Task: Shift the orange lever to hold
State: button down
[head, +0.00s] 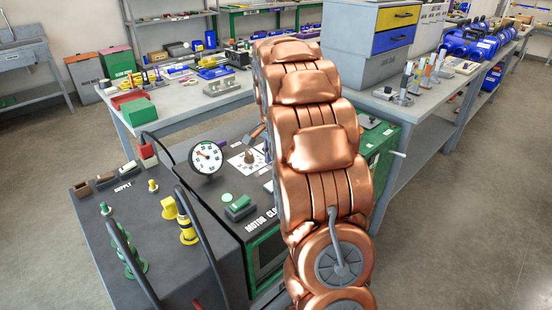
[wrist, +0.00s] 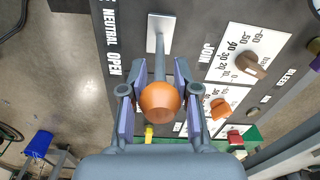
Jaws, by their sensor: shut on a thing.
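The orange lever (wrist: 160,99) has a round orange knob on a grey shaft, in the middle of the wrist view. Its shaft runs up to a pale slot plate (wrist: 157,42) on the dark panel. My gripper (wrist: 160,88) is shut on the knob, with a purple-faced finger on either side. White words NEUTRAL and OPEN stand left of the lever, and JOIN stands to its right. I cannot make out a HOLD label. In the head view my copper arm hides the gripper and the lever.
A white scale plate with a brown knob (wrist: 249,66) lies right of the lever. A smaller orange knob (wrist: 219,108) and a red one (wrist: 235,137) are nearby. The cart top carries a round gauge (head: 206,157) and yellow fittings (head: 187,230). Open floor lies at right.

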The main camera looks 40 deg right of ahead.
jog(key=shift+w+d+r, duration=0.1)
jog(key=shift+w+r, duration=0.15)
jog(key=shift+r, duration=0.2)
jog(key=c, duration=1.2)
grip_release()
jog(key=shift+s+f, duration=0.1)
jog(key=shift+f, duration=0.1)
jog(key=r, duration=1.1)
jog(key=shift+a+r, duration=0.25)
jog(key=shift+a, duration=0.05)
jog(key=shift+s+r, duration=0.1)
jog(key=shift+r, duration=0.2)
